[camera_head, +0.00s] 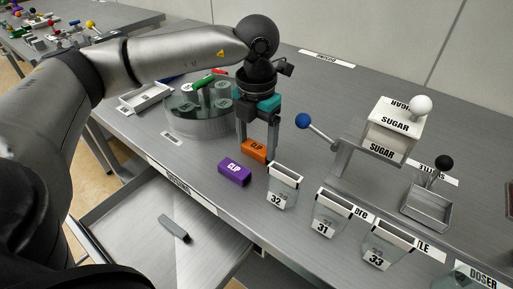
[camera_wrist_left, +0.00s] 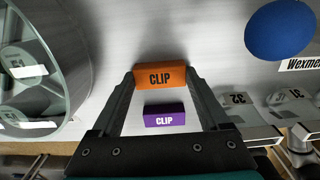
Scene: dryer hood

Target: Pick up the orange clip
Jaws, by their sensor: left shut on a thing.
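The orange clip (camera_head: 254,150) is a small block marked CLIP. My left gripper (camera_head: 257,147) points down and is shut on it. In the left wrist view the orange clip (camera_wrist_left: 160,77) sits between the two fingertips (camera_wrist_left: 160,80). Whether it touches the table or is slightly above it I cannot tell. A purple clip (camera_head: 234,173) lies on the table just in front of it, and it also shows in the left wrist view (camera_wrist_left: 165,115). My right gripper is not in view.
Glass containers marked 32 (camera_head: 284,187), 31 (camera_head: 331,214) and 33 (camera_head: 387,246) stand along the front edge. A round glass carousel (camera_head: 197,112) is at the left. A blue-knobbed lever (camera_head: 304,121) and SUGAR box (camera_head: 393,130) are at the right. An open drawer (camera_head: 150,230) is below.

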